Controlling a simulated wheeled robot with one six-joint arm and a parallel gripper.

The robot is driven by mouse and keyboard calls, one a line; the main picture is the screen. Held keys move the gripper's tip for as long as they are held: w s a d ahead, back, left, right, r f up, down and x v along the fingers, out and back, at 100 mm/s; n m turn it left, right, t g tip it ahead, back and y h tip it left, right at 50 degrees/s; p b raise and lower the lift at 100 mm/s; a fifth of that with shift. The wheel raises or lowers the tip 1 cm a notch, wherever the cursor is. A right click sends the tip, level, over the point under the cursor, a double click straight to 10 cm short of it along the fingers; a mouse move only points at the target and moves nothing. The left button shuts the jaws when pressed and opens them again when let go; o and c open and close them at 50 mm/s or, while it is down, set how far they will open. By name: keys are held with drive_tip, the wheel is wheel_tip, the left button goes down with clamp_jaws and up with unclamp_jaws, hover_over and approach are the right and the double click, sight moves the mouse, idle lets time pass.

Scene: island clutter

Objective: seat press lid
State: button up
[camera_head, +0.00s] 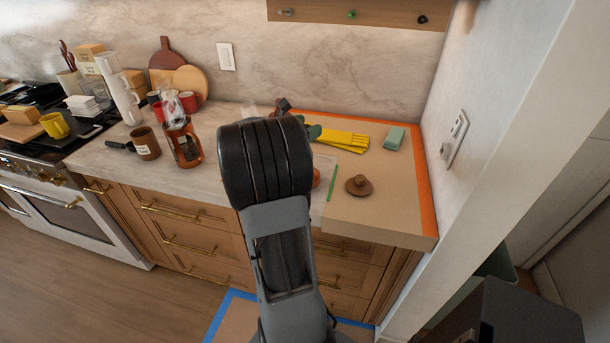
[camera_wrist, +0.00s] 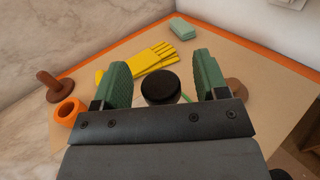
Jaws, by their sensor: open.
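My gripper's green fingers (camera_wrist: 163,82) are open in the wrist view. A black round knob-like top (camera_wrist: 160,87) shows between them, with a gap on each side; what lies under it is hidden. A brown round lid with a knob (camera_head: 359,185) lies on the tan mat, right of my arm. In the wrist view a brown disc (camera_wrist: 237,88) is partly hidden behind the right finger. A glass press with a copper-brown frame (camera_head: 184,146) stands on the counter, left of my arm.
Yellow gloves (camera_head: 342,140) and a green sponge (camera_head: 394,137) lie at the back of the mat. In the wrist view an orange ring (camera_wrist: 68,112) is at left. The mat's right front is clear.

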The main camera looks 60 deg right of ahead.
drive_tip(key=shift+s+d, duration=0.2)
drive_tip(key=shift+d, duration=0.45)
clamp_jaws()
